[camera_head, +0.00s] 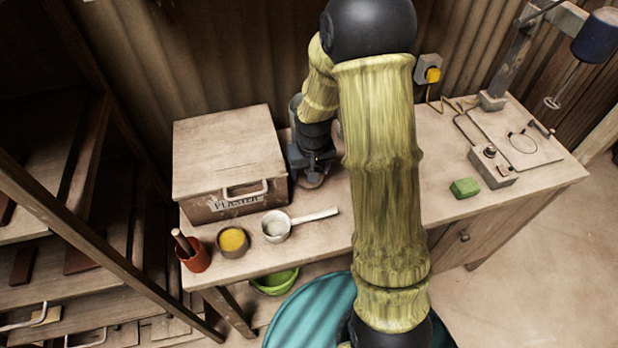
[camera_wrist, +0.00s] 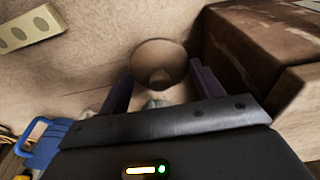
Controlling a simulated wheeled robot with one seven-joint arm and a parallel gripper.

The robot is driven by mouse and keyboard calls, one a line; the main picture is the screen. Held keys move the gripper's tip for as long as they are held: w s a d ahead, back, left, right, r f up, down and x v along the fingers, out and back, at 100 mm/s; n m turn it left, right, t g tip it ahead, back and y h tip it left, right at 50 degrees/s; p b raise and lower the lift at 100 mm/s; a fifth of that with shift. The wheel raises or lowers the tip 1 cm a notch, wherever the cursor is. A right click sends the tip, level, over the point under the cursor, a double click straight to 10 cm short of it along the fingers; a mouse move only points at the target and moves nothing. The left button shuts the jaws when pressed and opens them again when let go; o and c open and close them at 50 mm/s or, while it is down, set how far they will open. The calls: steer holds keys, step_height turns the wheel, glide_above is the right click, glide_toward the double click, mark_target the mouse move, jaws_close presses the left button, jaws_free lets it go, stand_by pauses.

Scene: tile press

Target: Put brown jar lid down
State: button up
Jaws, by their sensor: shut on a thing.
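The brown jar lid (camera_wrist: 160,62) is a round disc with a small knob at its middle. In the wrist view it lies between the fingers of my gripper (camera_wrist: 161,82), which is shut on it. In the head view my gripper (camera_head: 313,172) points down at the bench just right of the plaster box, low over the worktop. The lid is mostly hidden there by my gripper and arm. I cannot tell whether it touches the bench or something under it. No jar shows clearly.
The plaster box (camera_head: 228,160) stands close beside my gripper. A pan (camera_head: 277,228), a bowl of yellow powder (camera_head: 233,241) and a red-brown cup (camera_head: 194,255) stand at the front left. A green block (camera_head: 465,187) lies on the right. Bare worktop (camera_head: 325,232) shows in front.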

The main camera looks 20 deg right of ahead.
steer(key=shift+a+f, duration=0.1)
steer(key=shift+f, duration=1.8)
steer(key=shift+f, duration=0.1)
steer(key=shift+f, duration=0.1)
steer(key=o, duration=0.7)
step_height(320, 180, up, 12)
steer(key=s, duration=0.1)
steer(key=shift+s, duration=0.35)
